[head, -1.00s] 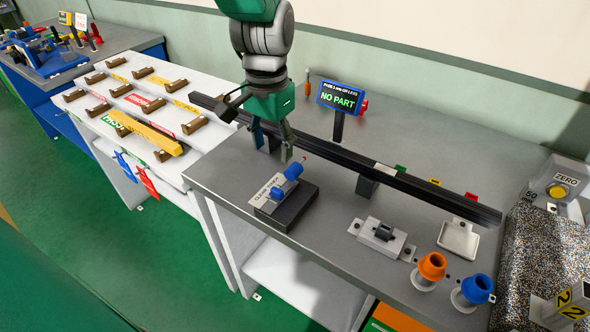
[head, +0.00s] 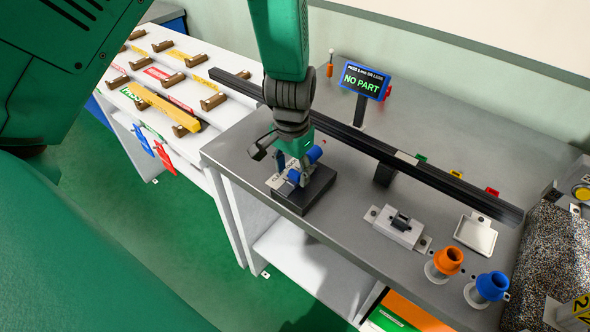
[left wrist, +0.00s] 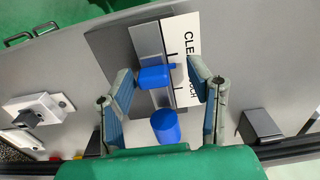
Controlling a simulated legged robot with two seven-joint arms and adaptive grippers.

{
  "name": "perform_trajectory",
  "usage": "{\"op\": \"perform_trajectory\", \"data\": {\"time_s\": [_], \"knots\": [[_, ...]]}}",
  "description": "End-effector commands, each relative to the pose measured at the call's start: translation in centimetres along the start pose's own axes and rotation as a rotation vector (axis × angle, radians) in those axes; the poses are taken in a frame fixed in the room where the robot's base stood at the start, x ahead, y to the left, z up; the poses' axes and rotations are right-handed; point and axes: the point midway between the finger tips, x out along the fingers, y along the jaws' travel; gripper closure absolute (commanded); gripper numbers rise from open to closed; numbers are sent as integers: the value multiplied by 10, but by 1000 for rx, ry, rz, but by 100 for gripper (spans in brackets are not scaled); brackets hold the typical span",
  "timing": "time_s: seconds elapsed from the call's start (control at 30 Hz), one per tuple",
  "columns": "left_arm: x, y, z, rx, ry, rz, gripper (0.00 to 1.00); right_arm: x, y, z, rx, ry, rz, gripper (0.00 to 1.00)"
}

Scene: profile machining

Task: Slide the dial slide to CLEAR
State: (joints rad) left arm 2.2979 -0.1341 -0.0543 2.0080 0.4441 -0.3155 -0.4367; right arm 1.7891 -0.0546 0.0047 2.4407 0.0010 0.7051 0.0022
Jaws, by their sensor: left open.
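The dial slide has two blue parts, a blue block (left wrist: 153,77) and a blue cylinder (left wrist: 166,126), on a grey rail in the left wrist view. It sits on a dark base (head: 318,193) near the bench's front edge, beside a white label plate (left wrist: 187,58) whose lettering is partly hidden; "CLEA" and "OUCH" show. My left gripper (head: 296,182) is low over this base and open. In the left wrist view its fingers (left wrist: 160,80) stand on either side of the blue block, with gaps visible. Contact cannot be told. My right gripper is not in view.
A long black rail (head: 430,182) runs behind the dial base. A sign (head: 363,80) reads "NO PART". A grey fixture (head: 399,228), a white tray (head: 475,235), an orange cup (head: 447,262) and a blue cup (head: 490,287) stand to the right. Clear grey bench lies between.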

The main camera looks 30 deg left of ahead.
Motion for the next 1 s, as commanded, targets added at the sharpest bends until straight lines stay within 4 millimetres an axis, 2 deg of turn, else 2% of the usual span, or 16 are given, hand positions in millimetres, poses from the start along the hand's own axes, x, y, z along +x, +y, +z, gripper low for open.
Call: {"op": "perform_trajectory", "data": {"time_s": [0.3,0.33,0.4,0.47,0.67,0.83,1.0], "knots": [[2,8,-1,2,0,-8,53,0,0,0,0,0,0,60],[2,8,-1,2,0,-8,57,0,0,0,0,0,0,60],[2,8,-1,2,0,-8,82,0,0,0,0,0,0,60],[2,7,-1,2,0,-6,100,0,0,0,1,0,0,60],[2,6,1,3,-2,0,100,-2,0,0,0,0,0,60],[1,6,15,2,-4,0,100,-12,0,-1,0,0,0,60],[3,5,16,2,-5,-3,100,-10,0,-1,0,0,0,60]]}}
